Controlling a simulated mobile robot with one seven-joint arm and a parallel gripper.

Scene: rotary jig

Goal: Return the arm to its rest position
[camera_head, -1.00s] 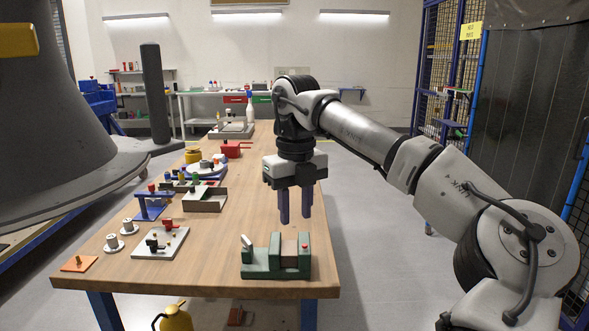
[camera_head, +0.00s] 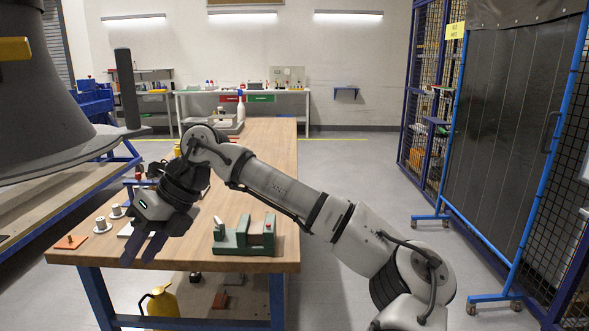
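My gripper (camera_head: 142,254) hangs over the front left part of the wooden workbench (camera_head: 275,150), tilted, with its two dark blue fingers pointing down and to the left. The fingers are apart and nothing shows between them. My arm reaches in from the lower right and bends at the wrist above the bench. A green vise-like fixture (camera_head: 243,240) stands on the bench to the right of the gripper, apart from it. The round jig and coloured parts in the middle of the bench are mostly hidden behind my arm.
Two white-and-grey round parts, one of them here (camera_head: 102,225), and an orange plate (camera_head: 70,242) lie left of the gripper. A yellow can (camera_head: 160,303) is under the bench. A dark screen (camera_head: 512,140) with a blue frame stands at right; floor between is clear.

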